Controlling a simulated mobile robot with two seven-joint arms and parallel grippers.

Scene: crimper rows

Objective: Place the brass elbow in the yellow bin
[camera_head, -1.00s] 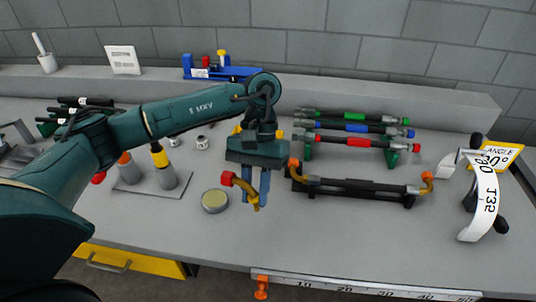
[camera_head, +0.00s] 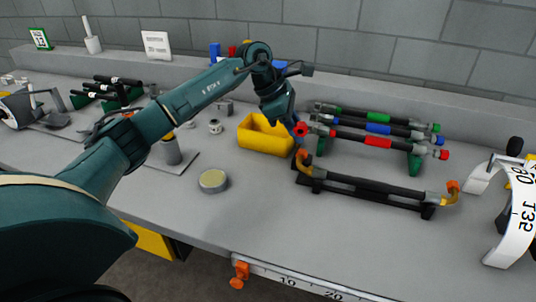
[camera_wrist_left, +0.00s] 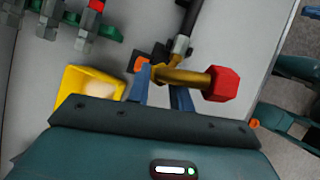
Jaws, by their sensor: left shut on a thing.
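My left gripper (camera_head: 298,138) is shut on the brass elbow. In the left wrist view the elbow (camera_wrist_left: 183,77) lies across the fingers (camera_wrist_left: 162,98), with a red hexagonal end (camera_wrist_left: 221,84) pointing right. In the head view the red end (camera_head: 300,130) shows, but most of the brass is hidden. The yellow bin (camera_head: 258,146) stands on the bench, just left of the gripper. It also shows in the wrist view (camera_wrist_left: 72,97), partly hidden by the gripper body, with a pale patch inside. My right gripper is not in view.
A black hose assembly (camera_head: 370,190) with brass-coloured end elbows lies on a low rack in front right of the gripper. Hoses with green, blue and red bands (camera_head: 378,142) lie behind it. A round tin (camera_head: 213,181) sits front left; bare bench surrounds it.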

